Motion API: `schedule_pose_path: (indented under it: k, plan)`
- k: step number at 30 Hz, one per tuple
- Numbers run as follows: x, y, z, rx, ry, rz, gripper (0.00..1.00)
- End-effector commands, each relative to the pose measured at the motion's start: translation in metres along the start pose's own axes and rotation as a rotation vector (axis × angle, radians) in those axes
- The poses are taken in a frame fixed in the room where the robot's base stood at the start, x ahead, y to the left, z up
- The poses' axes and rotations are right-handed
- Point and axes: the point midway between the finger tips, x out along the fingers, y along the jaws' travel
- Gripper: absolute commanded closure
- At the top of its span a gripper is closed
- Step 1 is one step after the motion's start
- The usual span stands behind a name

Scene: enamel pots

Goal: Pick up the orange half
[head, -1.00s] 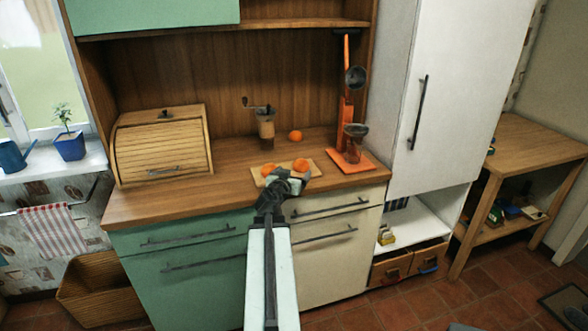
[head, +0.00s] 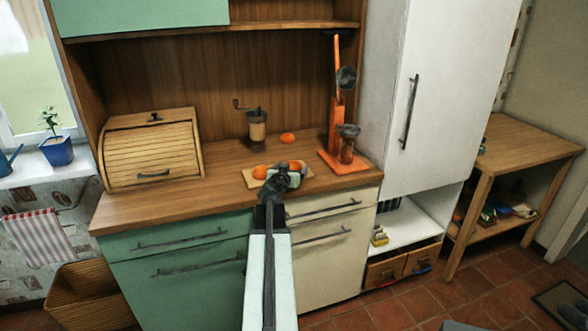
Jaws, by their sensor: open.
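Two orange pieces lie on a small wooden board (head: 250,182) on the worktop. The left orange piece (head: 260,172) shows clear of my gripper, and the right orange piece (head: 295,166) is partly hidden behind it. I cannot tell which of them is a cut half. A further orange (head: 287,138) sits behind the board, near the back panel. My gripper (head: 283,174) is over the board's front, between and in front of the two pieces. It is open; the gap between its jaws is hard to see.
A coffee grinder (head: 257,125) stands behind the board. An orange press (head: 340,160) stands to its right, and a wooden bread box (head: 152,155) is at the left. The worktop (head: 165,208) is clear between bread box and board.

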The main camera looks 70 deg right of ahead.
Motion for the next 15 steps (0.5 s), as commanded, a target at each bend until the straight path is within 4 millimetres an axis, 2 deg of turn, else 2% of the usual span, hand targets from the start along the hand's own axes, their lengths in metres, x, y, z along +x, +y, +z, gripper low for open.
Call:
schedule_pose_path:
  k: [1, 8, 15]
  plan:
    - [-0.0003, 0.0003, -0.0002, 0.0, 0.0, 0.0, 0.16]
    - [-0.0003, 0.0007, -0.0002, 0.0, 0.0, 0.001, 0.8]
    - [-0.0004, 0.0012, -0.0014, 0.001, 0.0, 0.001, 0.8]
